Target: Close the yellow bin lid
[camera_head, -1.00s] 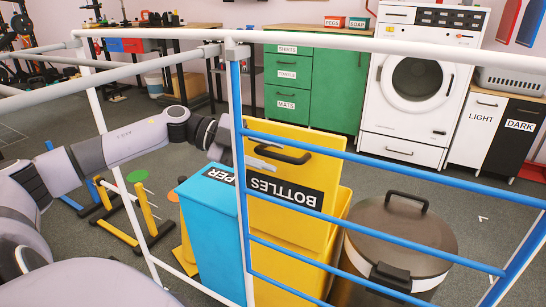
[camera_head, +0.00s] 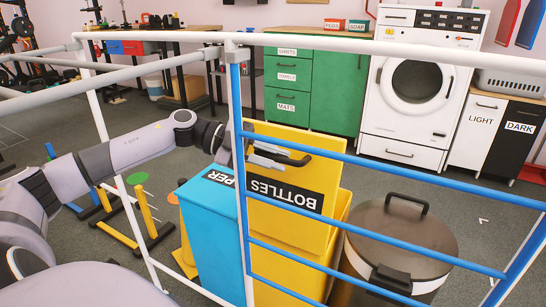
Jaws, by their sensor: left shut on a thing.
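The yellow bin lid (camera_head: 274,222) stands raised and open, with the word BOTTLES upside down on a black label. Its dark handle (camera_head: 301,161) is near the lid's top edge. The yellow bin body (camera_head: 339,221) is behind and below it. My left gripper (camera_head: 276,155) reaches in from the left, behind a blue rail post, and is shut on the handle. The post and rails hide part of the lid and gripper. My right gripper is not in view.
A blue bin (camera_head: 212,240) stands to the left of the yellow bin, and a brown round bin (camera_head: 400,235) to its right. White and blue rails (camera_head: 390,165) cross in front. Yellow hurdles (camera_head: 147,214) stand at left. A washing machine (camera_head: 417,85) and green cabinet (camera_head: 337,90) are behind.

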